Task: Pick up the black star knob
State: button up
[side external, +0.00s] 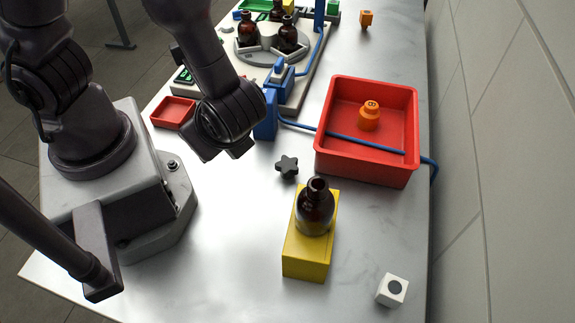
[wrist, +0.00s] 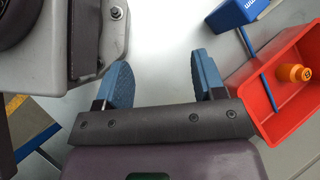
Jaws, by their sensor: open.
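The black star knob (side external: 287,166) lies on the grey table in the side external view, left of the red bin and behind the yellow block. I cannot see it in the wrist view. My gripper (wrist: 160,72) is open in the wrist view, with its two blue-padded fingers wide apart and only bare bright surface between them. In the side external view my arm's end hangs up and to the left of the knob, apart from it. My fingertips cannot be made out there.
A red bin (side external: 330,158) holds an orange weight (side external: 369,116); a blue hose (side external: 345,137) crosses it. An amber bottle (side external: 315,208) stands on a yellow block (side external: 306,258). A white cube (side external: 391,290) sits at front right. A blue block (side external: 265,116) stands behind the knob.

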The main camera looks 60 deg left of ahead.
aim_at(288, 163)
jog(key=d+f+m+t, duration=0.1)
jog(key=f+m+t, duration=0.2)
jog(key=m, duration=0.2)
jog(key=d+f+m+t, duration=0.1)
jog(key=f+m+t, duration=0.3)
jog(key=m, duration=0.1)
jog(key=d+f+m+t, duration=0.1)
jog(key=f+m+t, duration=0.2)
jog(key=m, duration=0.2)
jog(key=shift+w+d+f, duration=0.15)
jog(key=shift+w+f, duration=0.2)
jog(key=shift+w, duration=0.05)
jog(key=shift+w+d+m+t+h, duration=0.4)
jog(key=shift+w+d+t+h, duration=0.3)
jog(key=shift+d, duration=0.3)
jog(key=shift+w+f, duration=0.1)
jog(key=shift+w, duration=0.25)
jog(key=x, duration=1.2)
jog(key=shift+w, duration=0.25)
jog(key=c, duration=0.7)
